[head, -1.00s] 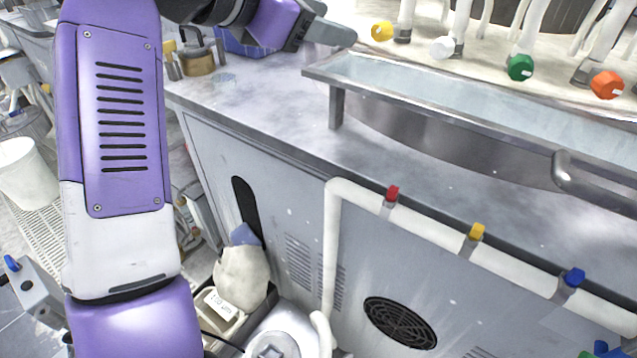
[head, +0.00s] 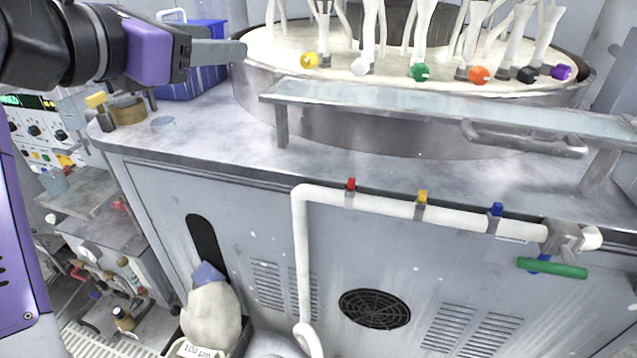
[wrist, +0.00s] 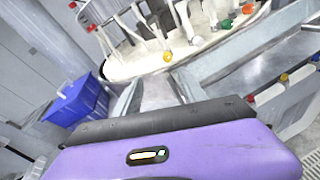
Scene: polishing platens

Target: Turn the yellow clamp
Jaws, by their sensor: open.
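A yellow clamp (head: 422,196) sits on the white pipe along the cabinet front, between a red clamp (head: 351,184) and a blue clamp (head: 496,209). It also shows in the wrist view (wrist: 284,78), at the right. A separate yellow knob (head: 310,60) is on the round basin above, at the left of a row of coloured knobs; it also shows in the wrist view (wrist: 167,56). My gripper (head: 240,52) is open and empty at the basin's left rim, left of the yellow knob and far up and left of the yellow clamp. The head view shows its fingers edge-on.
A metal trough (head: 430,107) with a handle (head: 525,140) crosses in front of the basin (head: 350,130). A blue bin (head: 195,85) stands behind my gripper. A green-handled valve (head: 552,268) ends the pipe at right. A white sack (head: 212,312) stands below. Space before the pipe looks clear.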

